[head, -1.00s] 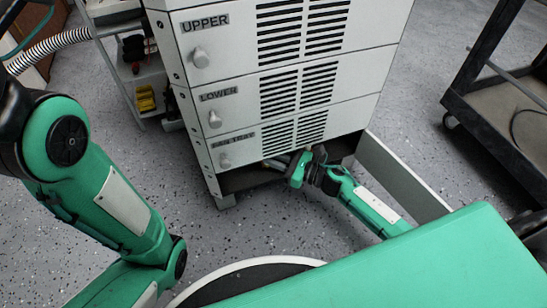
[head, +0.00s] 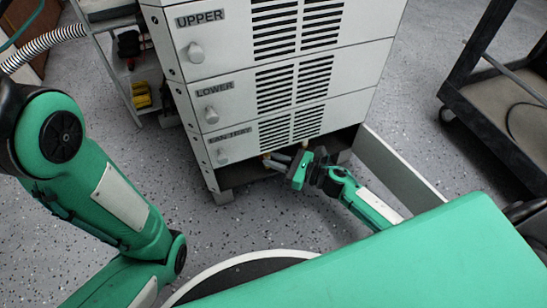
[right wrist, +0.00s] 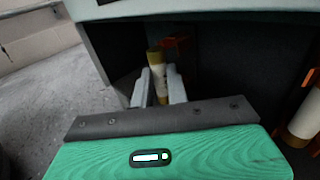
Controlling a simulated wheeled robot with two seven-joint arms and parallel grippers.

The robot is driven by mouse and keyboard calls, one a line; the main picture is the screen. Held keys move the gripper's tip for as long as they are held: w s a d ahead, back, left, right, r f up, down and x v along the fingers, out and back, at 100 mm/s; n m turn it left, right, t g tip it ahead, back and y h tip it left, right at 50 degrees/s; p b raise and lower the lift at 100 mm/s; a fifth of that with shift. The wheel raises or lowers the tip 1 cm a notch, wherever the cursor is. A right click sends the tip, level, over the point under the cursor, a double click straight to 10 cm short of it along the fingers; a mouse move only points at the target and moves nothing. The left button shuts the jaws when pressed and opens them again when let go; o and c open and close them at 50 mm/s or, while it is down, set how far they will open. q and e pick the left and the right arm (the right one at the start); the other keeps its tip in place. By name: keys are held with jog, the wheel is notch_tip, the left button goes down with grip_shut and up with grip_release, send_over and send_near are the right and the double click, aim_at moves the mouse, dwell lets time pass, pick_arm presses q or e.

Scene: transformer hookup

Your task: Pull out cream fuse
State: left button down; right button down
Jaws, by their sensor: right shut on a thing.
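The cream fuse (right wrist: 157,72) stands between the two pale fingers of my right gripper (right wrist: 160,88) in the right wrist view. It has a yellowish band near its top, and its lower part is hidden by the gripper. My right gripper is shut on it. In the head view, my right gripper (head: 275,161) is at the open bottom bay of the grey cabinet (head: 225,90), below the fan tray panel. The fuse is too small to make out clearly there. My left arm shows at the left, but its gripper is out of view.
Another cream cylinder (right wrist: 303,122) with a brass-coloured end stands at the right of the bay in the right wrist view. A hinged panel (head: 395,168) hangs open right of my right gripper. A dark cart (head: 510,100) stands at the far right.

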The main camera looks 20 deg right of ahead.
jog(key=shift+s, duration=0.3)
jog(key=shift+s+d, duration=0.1)
jog(key=shift+s, duration=2.35)
